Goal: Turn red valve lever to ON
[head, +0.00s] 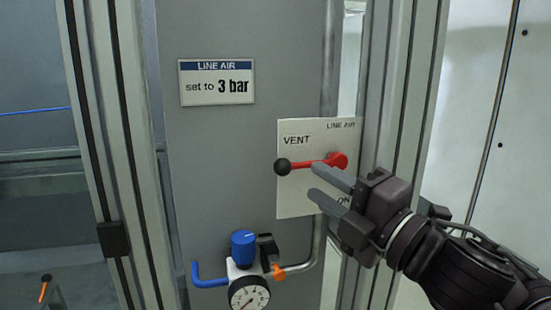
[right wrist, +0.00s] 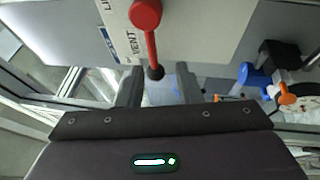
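The red valve lever (head: 315,163) sits on a white plate (head: 297,205) marked LINE AIR. It points left from its red hub (head: 339,160), about level, and ends in a black knob (head: 283,166) below the word VENT. The word ON is at the plate's lower right, partly hidden by my gripper. My right gripper (head: 315,180) is open in front of the plate, just below the lever. In the right wrist view the lever (right wrist: 151,45) points toward the gap between the fingers (right wrist: 158,85), with room on both sides. My left gripper is not in view.
A gauge (head: 249,293) with a blue knob (head: 243,248) and orange handle (head: 279,272) is below left of the plate. A sign (head: 217,82) reads "set to 3 bar". Metal posts (head: 400,90) stand right of the plate, close to my right arm.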

